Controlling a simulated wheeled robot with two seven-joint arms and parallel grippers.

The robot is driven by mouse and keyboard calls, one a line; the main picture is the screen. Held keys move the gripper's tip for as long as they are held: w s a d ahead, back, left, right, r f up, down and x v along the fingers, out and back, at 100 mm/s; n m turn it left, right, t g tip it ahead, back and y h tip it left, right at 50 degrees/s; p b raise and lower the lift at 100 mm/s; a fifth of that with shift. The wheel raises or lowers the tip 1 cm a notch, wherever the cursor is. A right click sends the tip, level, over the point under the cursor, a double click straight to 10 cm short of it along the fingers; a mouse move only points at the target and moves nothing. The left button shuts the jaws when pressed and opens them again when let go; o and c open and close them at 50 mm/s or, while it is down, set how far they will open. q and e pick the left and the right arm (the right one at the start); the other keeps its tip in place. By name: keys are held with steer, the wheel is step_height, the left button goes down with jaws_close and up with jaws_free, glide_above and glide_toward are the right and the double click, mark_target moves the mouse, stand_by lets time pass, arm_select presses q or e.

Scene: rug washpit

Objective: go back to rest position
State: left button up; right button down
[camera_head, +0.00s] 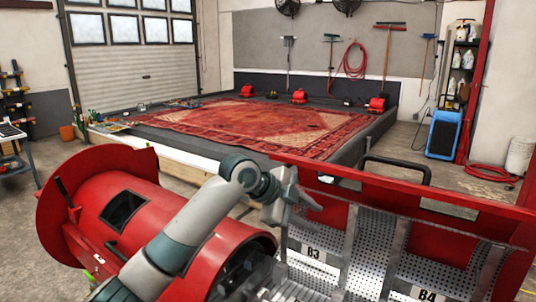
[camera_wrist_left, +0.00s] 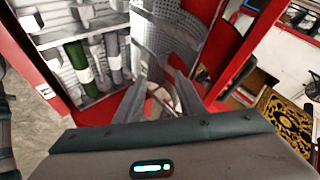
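My left gripper (camera_head: 306,204) is above the left end of a red cabinet or rack (camera_head: 400,175) with perforated metal compartments. In the left wrist view its two fingers (camera_wrist_left: 160,88) stand apart with nothing between them, pointing toward the perforated metal and red panel. My left arm (camera_head: 185,240) reaches across in front of a red drum-shaped machine (camera_head: 110,195) in the head view. My right gripper is not in view.
The red rack's compartments carry labels, B3 (camera_head: 313,253) and B4 (camera_head: 427,294). Bottles or tubes (camera_wrist_left: 77,58) stand inside in the left wrist view. Behind lies a large red patterned rug (camera_head: 250,125) on a low platform. A blue machine (camera_head: 443,133) stands at right.

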arm_select(q)
steer(key=s+a+f+n+y, duration=0.1)
steer(key=s+a+f+n, duration=0.4)
steer(key=f, duration=0.5)
steer(key=s+a+f+n+y, duration=0.1)
steer(key=s+a+f+n, duration=0.2)
steer(key=s+f, duration=0.55)
steer(key=s+a+f+n+y, duration=0.1)
steer(key=s+a+f+n, duration=0.3)
steer(key=f, duration=0.8)
steer(key=s+a+f+n+y, duration=0.2)
steer(key=s+a+f+n, duration=0.1)
steer(key=s+a, duration=0.55)
steer(key=s+a+f+n+y, duration=0.25)
steer(key=s+a, duration=0.35)
steer(key=s, duration=0.5)
steer(key=s+a+f+n+y, duration=0.1)
steer(key=s+a+f+n, duration=0.25)
steer(key=s+a, duration=0.5)
step_height(320, 180, down, 27)
steer(key=s+d+g, duration=0.2)
steer(key=s+a+f+g, duration=0.1)
steer(key=s+a+f, duration=0.2)
steer(key=s+f, duration=1.5)
steer(key=shift+s+a+f+b, duration=0.2)
steer(key=shift+f+b, duration=0.15)
steer(key=shift+f, duration=0.3)
